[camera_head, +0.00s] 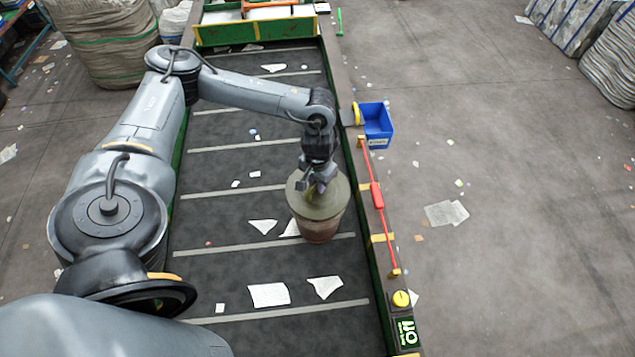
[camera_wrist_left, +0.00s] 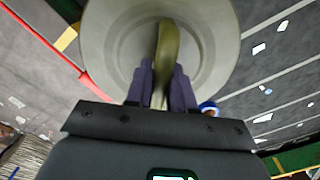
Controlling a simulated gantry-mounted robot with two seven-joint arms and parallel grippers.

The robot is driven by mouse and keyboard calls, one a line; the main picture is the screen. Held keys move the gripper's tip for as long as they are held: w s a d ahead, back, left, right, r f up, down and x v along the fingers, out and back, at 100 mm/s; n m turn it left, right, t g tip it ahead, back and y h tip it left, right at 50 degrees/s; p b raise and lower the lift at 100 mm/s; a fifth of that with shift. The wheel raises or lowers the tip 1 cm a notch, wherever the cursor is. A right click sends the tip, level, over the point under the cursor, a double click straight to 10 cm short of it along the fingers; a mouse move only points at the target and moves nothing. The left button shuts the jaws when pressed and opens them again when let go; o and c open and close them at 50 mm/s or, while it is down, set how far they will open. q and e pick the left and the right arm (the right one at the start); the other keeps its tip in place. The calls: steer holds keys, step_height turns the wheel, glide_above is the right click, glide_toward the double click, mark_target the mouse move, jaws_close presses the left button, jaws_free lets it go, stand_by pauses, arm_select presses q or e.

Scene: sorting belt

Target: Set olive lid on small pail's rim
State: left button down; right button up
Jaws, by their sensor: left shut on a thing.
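The olive lid (camera_head: 328,208) is a wide round disc, roughly level, over the small pail (camera_head: 319,231). The pail is reddish-brown and stands upright on the dark belt near its right side. The lid covers the pail's mouth in the head view; whether it touches the rim I cannot tell. My left gripper (camera_head: 318,184) is above the lid, shut on its raised olive handle. In the left wrist view the fingers (camera_wrist_left: 161,88) flank the handle, and the lid (camera_wrist_left: 110,45) fills the top middle, hiding the pail. My right gripper is in neither view.
The belt (camera_head: 215,215) carries scattered white scraps (camera_head: 268,294). Along its right edge run a red bar (camera_head: 376,195), a blue bin (camera_head: 377,122) and a yellow button (camera_head: 401,298). A green-and-yellow barrier (camera_head: 258,31) crosses the far end.

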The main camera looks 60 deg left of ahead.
arm_select(q)
steer(key=shift+f, duration=0.5)
stand_by(0.5)
steer(key=shift+f+b, duration=0.35)
steer(key=shift+f, duration=0.35)
steer(key=c, duration=0.9)
jaws_free()
steer(key=shift+r, duration=0.1)
